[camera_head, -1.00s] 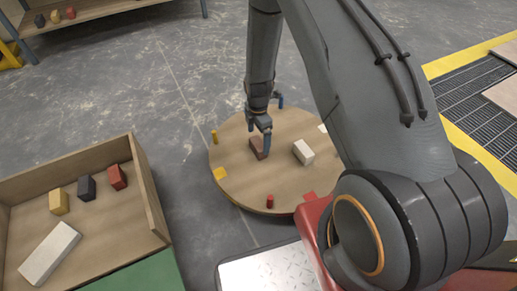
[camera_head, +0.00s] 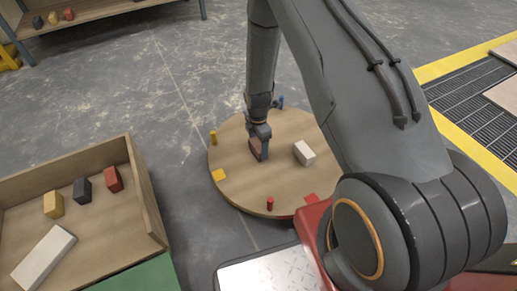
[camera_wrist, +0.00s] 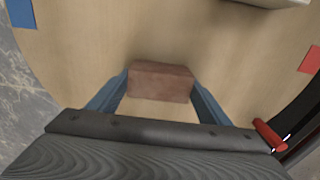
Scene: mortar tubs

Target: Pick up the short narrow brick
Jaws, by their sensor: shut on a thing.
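A short reddish-brown brick (camera_wrist: 161,82) sits between the two blue fingers of my gripper (camera_wrist: 160,92) in the wrist view. The fingers touch its left and right ends, so my gripper is shut on it. In the head view my gripper (camera_head: 260,152) is over the left-middle of the round wooden table (camera_head: 240,183), and the brown brick (camera_head: 255,147) is partly hidden by the finger. I cannot tell whether the brick touches the tabletop. A white brick (camera_head: 304,153) lies to the right of my gripper.
A wooden tray (camera_head: 147,195) at the left holds several blocks. My arm covers the table's right side. Grey floor lies open behind the table.

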